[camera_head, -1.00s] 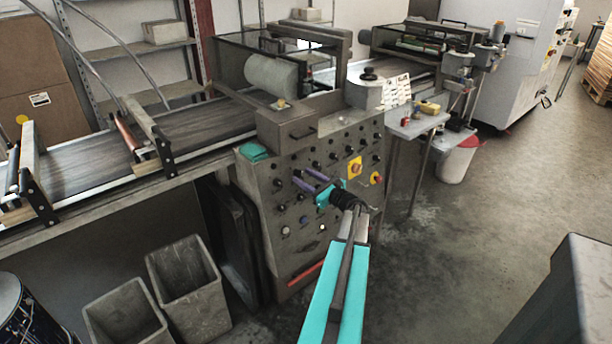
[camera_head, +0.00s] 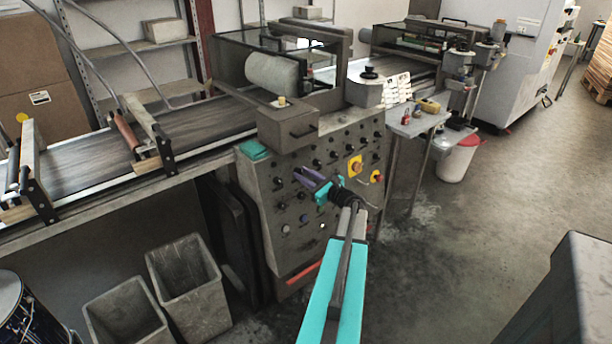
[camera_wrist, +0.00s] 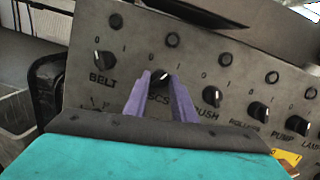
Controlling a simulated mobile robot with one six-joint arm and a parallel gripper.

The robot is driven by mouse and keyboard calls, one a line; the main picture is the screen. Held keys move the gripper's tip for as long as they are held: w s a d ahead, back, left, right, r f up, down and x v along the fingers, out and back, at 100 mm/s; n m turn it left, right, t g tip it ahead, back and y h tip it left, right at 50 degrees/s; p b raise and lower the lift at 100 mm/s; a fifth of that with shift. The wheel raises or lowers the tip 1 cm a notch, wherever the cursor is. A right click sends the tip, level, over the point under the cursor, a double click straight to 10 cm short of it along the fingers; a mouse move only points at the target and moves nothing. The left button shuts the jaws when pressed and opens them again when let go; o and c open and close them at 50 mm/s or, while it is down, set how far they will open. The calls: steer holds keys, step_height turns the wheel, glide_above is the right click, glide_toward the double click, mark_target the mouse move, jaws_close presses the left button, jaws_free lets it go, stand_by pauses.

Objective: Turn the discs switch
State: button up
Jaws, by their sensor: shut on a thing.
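The discs switch (camera_wrist: 159,77) is a round black knob with a pale pointer line on the grey control panel (camera_head: 262,195). The pointer leans up to the right, towards the 1 mark.
The belt switch (camera_wrist: 104,62) is left of the discs switch and the brush switch (camera_wrist: 212,96) is right of it. More knobs follow to the right. A yellow switch plate (camera_head: 355,166) is on the panel's right side. Two grey bins (camera_head: 185,285) stand on the floor.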

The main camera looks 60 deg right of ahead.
steer(key=shift+s+d+f+n+b, duration=0.15)
steer(key=shift+n+b, duration=0.15)
steer(key=shift+b, duration=0.15)
steer(key=n+b, duration=0.4)
steer(key=n+g+y+b, duration=0.1)
steer(key=n+b, duration=0.3)
steer(key=n, duration=0.1)
steer(key=shift+d+n+y, duration=0.15)
steer(key=shift+n+y, duration=0.15)
steer(key=shift+r+n+g+b, duration=0.15)
steer(key=shift+n+b, duration=0.35)
steer(key=shift+n, duration=0.1)
steer(key=shift+r+n+g+b, duration=0.1)
steer(key=shift+n+g+b, duration=0.05)
steer(key=shift+n+b, duration=0.4)
steer(key=o, duration=1)
steer(key=shift+s, duration=0.1)
steer(key=shift+o, duration=0.3)
steer(key=shift+r, duration=0.1)
